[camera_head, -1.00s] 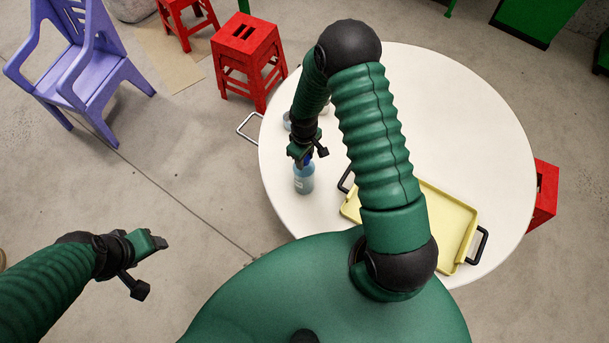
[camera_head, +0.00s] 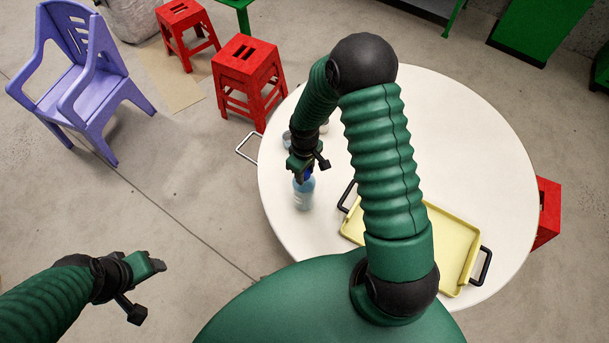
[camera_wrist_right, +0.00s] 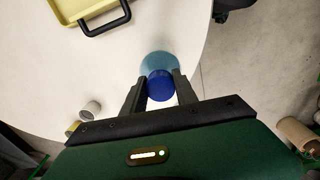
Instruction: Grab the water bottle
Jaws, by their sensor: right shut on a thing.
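The water bottle (camera_head: 304,193) is light blue with a dark blue cap. It is upright at the left side of the round white table (camera_head: 470,120). My right gripper (camera_head: 307,172) is over its top, shut on the cap. In the right wrist view the blue cap (camera_wrist_right: 160,86) sits between the two dark fingers, with the bottle body (camera_wrist_right: 159,62) beyond it. I cannot tell whether the bottle's base touches the table. My left gripper (camera_head: 150,284) is left of the table, over the floor and away from the bottle; its finger gap is not clear.
A yellow tray (camera_head: 455,232) with black handles lies right of the bottle, partly behind my right arm. Small containers stand behind the gripper, and also show in the wrist view (camera_wrist_right: 90,109). Red stools (camera_head: 249,75) and a purple chair (camera_head: 75,85) stand left of the table.

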